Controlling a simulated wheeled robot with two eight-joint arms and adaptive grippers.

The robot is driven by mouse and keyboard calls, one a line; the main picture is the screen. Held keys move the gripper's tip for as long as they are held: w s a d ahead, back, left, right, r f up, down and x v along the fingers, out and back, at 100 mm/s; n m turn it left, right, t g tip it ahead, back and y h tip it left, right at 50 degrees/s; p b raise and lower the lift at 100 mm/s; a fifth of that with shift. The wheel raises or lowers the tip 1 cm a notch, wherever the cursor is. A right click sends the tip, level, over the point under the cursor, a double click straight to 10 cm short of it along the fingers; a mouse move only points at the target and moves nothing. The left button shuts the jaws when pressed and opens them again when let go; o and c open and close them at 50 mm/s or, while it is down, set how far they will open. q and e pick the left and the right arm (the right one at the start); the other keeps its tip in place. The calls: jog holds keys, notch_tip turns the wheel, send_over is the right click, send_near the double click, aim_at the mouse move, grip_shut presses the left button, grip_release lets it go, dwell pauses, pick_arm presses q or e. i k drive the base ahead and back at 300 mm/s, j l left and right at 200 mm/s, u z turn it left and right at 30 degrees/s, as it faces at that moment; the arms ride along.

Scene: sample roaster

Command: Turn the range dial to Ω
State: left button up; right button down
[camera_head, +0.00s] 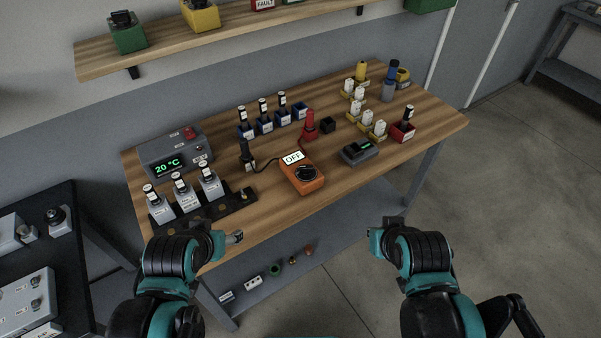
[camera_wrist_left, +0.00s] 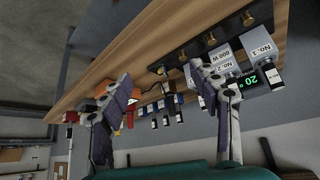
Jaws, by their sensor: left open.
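An orange multimeter (camera_head: 288,174) lies on the wooden bench near its front edge. Its display (camera_head: 293,158) reads OFF, and its round black dial (camera_head: 306,173) faces up; the dial markings are too small to read. My left gripper (camera_head: 236,237) is at the bench's front edge, left of and nearer than the multimeter, touching nothing. In the left wrist view the fingers (camera_wrist_left: 147,92) are spread and empty, with the orange multimeter (camera_wrist_left: 103,88) partly hidden beyond one finger. My right gripper (camera_head: 375,240) is in front of the bench, apart from it; its finger opening is unclear.
A black probe (camera_head: 246,156) and a red probe (camera_head: 310,126) stand behind the multimeter. A dark grey device (camera_head: 359,152) lies to its right. Grey blocks on a black rail (camera_head: 232,204) stand left, before a 20 °C box (camera_head: 160,149). The bench front around the multimeter is clear.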

aim_at(306, 170)
jog(key=i+l, duration=0.15)
jog(key=l, duration=0.25)
jog(key=i+l, duration=0.15)
jog(key=l, duration=0.25)
jog(key=i+l, duration=0.1)
jog(key=l, duration=0.25)
jog(key=i+l, duration=0.15)
jog(key=l, duration=0.25)
